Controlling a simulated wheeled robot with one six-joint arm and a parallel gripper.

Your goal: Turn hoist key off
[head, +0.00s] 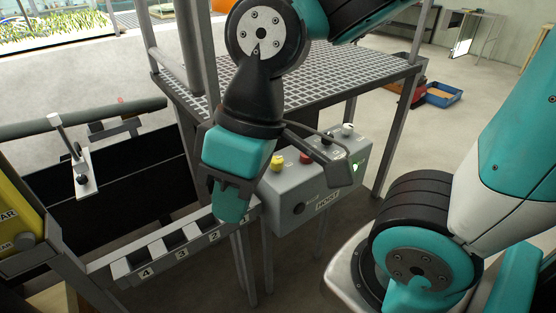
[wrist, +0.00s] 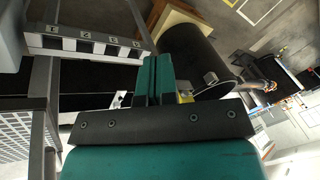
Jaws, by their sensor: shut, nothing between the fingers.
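The grey control box (head: 290,190) with a HOIST label (head: 328,200) stands below the grated platform in the head view. A small dark round fitting (head: 299,208) sits on its front, left of the label. It may be the hoist key, but it is too small to tell its turn position. My gripper (head: 230,210) hangs left of the box, fingers down, above the numbered rail. It is apart from the dark fitting. In the wrist view my gripper's teal fingers (wrist: 156,68) are together and empty.
The numbered rail (head: 165,252) runs below my gripper. The grated platform (head: 300,78) and its posts stand close behind.

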